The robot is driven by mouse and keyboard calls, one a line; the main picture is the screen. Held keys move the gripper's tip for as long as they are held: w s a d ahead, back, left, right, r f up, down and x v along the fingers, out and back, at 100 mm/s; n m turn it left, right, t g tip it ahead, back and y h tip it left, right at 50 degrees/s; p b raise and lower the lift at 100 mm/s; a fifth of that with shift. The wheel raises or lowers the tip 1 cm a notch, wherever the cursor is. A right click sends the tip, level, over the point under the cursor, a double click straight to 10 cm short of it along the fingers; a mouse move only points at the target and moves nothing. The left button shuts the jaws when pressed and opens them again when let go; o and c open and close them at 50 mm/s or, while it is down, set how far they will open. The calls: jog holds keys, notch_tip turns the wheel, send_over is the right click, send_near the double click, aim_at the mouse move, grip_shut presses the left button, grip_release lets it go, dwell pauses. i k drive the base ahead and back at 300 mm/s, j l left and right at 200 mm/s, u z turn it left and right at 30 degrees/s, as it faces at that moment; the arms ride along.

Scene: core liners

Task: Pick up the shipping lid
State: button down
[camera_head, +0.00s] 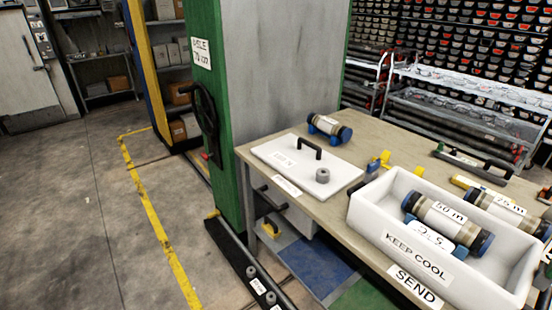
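The white flat lid (304,168) lies on the near left part of the table. A black bar handle (305,146) stands up from it, and a label is on its left side. A small grey ring-like weight (322,175) sits on the lid, to the right of and nearer than the handle. A white open box (376,215) marked "KEEP COOL" stands at the right front of the table. It holds a cylinder (440,216) labelled "50 m" with blue end caps. My gripper is not in view.
On the table (375,142), another capped cylinder (330,129) sits behind the lid. A black-handled tool (470,160) lies at the back right. A green column (228,110) stands at the table's left; open floor (90,210) lies beyond.

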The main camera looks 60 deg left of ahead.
aim_at(319, 172)
jog(key=u, duration=1.5)
jog(key=i+j+z, duration=0.1)
jog(key=j, duration=0.25)
jog(key=i+j, duration=0.3)
jog(key=i+j+z, duration=0.15)
jog(key=j, duration=0.3)
jog(key=i+j, duration=0.15)
jog(key=j, duration=0.25)
jog(key=i+z, duration=0.05)
